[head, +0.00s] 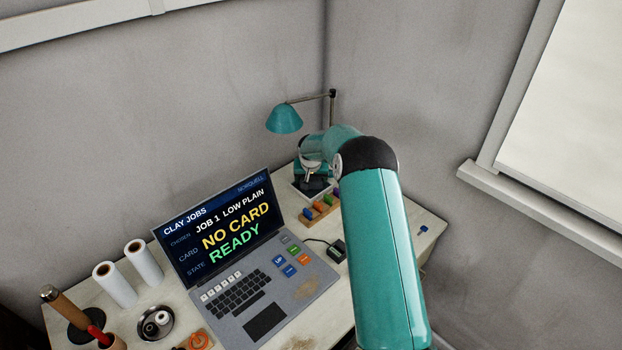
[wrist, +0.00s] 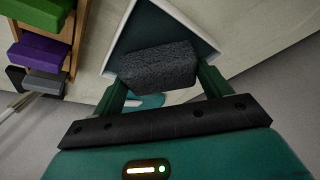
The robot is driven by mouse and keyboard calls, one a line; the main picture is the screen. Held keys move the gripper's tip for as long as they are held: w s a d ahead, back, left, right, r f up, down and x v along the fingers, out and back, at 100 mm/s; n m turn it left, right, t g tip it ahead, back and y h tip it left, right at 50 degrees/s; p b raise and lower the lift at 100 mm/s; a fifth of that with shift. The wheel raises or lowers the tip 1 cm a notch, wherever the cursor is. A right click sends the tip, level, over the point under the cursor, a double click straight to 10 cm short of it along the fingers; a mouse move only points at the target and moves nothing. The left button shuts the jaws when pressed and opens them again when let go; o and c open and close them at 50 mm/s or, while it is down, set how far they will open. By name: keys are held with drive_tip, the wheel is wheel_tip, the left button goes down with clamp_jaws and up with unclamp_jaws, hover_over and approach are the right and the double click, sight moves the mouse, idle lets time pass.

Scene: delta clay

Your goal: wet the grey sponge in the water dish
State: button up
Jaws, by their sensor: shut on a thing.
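The grey sponge (wrist: 158,66) is a dark, speckled block in the wrist view. My gripper (wrist: 163,86) is shut on it, with one green finger at each end. The water dish (wrist: 145,30) shows behind the sponge, with a white rim and a dark teal inside. The sponge overlaps the dish's near edge in the picture; I cannot tell whether it touches the dish or any water. In the head view, my gripper (head: 313,175) is at the far corner of the desk, over the dish, and my arm and gripper hide much of that spot.
A wooden rack with coloured blocks (head: 321,207) stands just in front of the dish; it is at left in the wrist view (wrist: 74,32). A teal lamp (head: 284,119) is behind. A laptop (head: 230,240), a small black cabled box (head: 338,250) and white rolls (head: 115,284) fill the desk.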

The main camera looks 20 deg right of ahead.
sight(311, 179)
drive_tip(key=shift+r, duration=3.45)
